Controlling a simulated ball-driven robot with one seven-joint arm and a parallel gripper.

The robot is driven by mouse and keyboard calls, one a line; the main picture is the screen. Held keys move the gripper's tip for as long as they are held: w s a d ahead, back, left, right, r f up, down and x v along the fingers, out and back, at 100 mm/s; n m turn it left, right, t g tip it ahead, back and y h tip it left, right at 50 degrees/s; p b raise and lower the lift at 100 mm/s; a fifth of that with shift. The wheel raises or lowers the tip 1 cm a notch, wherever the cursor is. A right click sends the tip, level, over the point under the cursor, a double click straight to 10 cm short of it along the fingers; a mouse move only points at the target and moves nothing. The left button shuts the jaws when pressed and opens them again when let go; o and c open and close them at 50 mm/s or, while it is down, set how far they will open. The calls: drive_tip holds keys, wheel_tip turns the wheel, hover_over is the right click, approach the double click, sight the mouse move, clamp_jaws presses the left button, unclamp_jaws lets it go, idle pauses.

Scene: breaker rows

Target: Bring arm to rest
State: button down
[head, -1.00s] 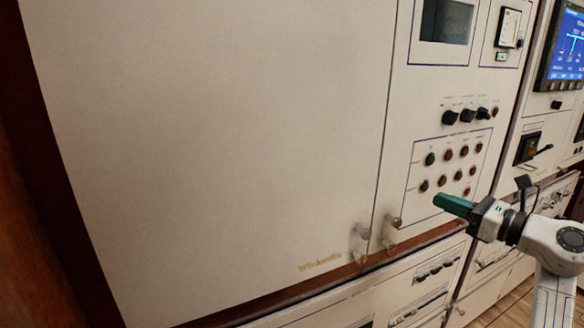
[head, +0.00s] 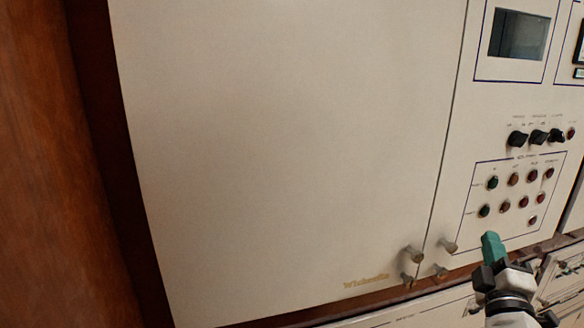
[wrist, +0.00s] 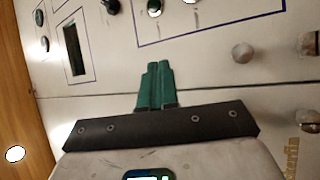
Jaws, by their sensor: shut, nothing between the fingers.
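My gripper (head: 492,246) is at the lower right of the head view, its green fingers together and empty. The fingers point up, in front of the lower edge of the button panel (head: 510,228). In the wrist view my gripper (wrist: 158,72) shows its green fingers side by side against the cream cabinet front. I cannot tell how far the fingertips are from the panel.
A large plain cabinet door (head: 290,150) fills the middle. Door knobs (head: 415,254) stick out left of my gripper. Black rotary knobs (head: 517,138) sit above the buttons. A brown wooden wall (head: 40,160) stands at the left.

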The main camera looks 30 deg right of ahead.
drive_tip(key=s+a+f+m+g+y, duration=0.1)
drive_tip(key=a+f+m+g+y, duration=0.3)
drive_tip(key=f, duration=0.7)
drive_tip(key=a+f+m+g+y, duration=0.3)
drive_tip(key=a+f, duration=0.4)
drive_tip(key=f, duration=0.3)
drive_tip(key=s+a+f+g+y, duration=0.3)
drive_tip(key=s+a+f, duration=0.3)
drive_tip(key=a, duration=0.3)
drive_tip(key=s+a+f+g+y, duration=0.4)
drive_tip(key=s+a+f+y, duration=0.1)
drive_tip(key=s+a+f, duration=0.2)
drive_tip(key=shift+s+a+y, duration=0.3)
drive_tip(key=shift+s+a, duration=0.35)
drive_tip(key=shift+a, duration=0.6)
drive_tip(key=c, duration=1.8)
unclamp_jaws()
